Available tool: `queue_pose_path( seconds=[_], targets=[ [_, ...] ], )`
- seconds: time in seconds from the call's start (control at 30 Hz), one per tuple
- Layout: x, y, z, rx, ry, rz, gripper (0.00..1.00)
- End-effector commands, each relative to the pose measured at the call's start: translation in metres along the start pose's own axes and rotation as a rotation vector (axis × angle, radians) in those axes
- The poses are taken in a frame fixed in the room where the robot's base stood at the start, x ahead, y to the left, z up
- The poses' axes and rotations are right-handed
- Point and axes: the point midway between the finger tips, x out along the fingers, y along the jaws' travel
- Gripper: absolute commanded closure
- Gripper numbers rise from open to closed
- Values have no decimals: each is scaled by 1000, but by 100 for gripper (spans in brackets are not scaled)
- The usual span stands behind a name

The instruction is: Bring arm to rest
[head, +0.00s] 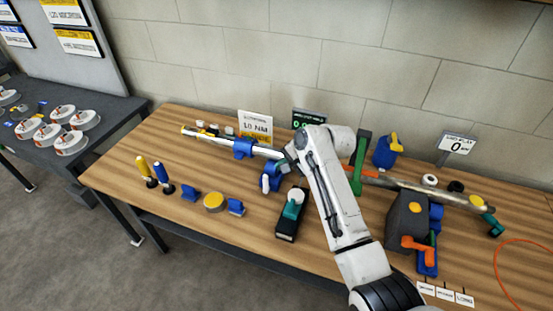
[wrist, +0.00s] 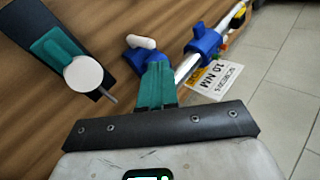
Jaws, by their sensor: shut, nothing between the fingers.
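My gripper (wrist: 156,68) shows in the wrist view as two teal fingers pressed together on a dark mounting bar, with nothing between them. The fingertips appear beside a blue fixture with a white handle (wrist: 140,45) and near a blue clamp on a pale tube (wrist: 205,40); contact cannot be told. In the head view my white arm reaches over the wooden workbench (head: 130,165) from the lower right. The arm's own links hide most of my gripper there. The blue fixture (head: 272,173) and blue clamp (head: 243,148) lie left of the arm.
A black block with a teal part and white knob (head: 290,215) stands close left of the arm. A green upright (head: 357,165) and a dark grey box (head: 405,222) stand to its right.

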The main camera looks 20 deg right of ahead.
Motion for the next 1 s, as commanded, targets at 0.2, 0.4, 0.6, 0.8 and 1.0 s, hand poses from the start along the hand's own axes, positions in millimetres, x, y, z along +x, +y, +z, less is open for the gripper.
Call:
queue_pose_path(
  seconds=[0.2, 0.4, 0.6, 0.8, 1.0],
  targets=[
    [-3, 0, 0, -8, 1, 4, 100],
    [-9, 48, 24, -154, 24, 53, 100],
    [-44, 129, 66, -429, 66, 158, 100],
    [-99, 198, 108, -681, 89, 277, 100],
    [-151, 240, 135, -850, 96, 372, 100]
  ],
)
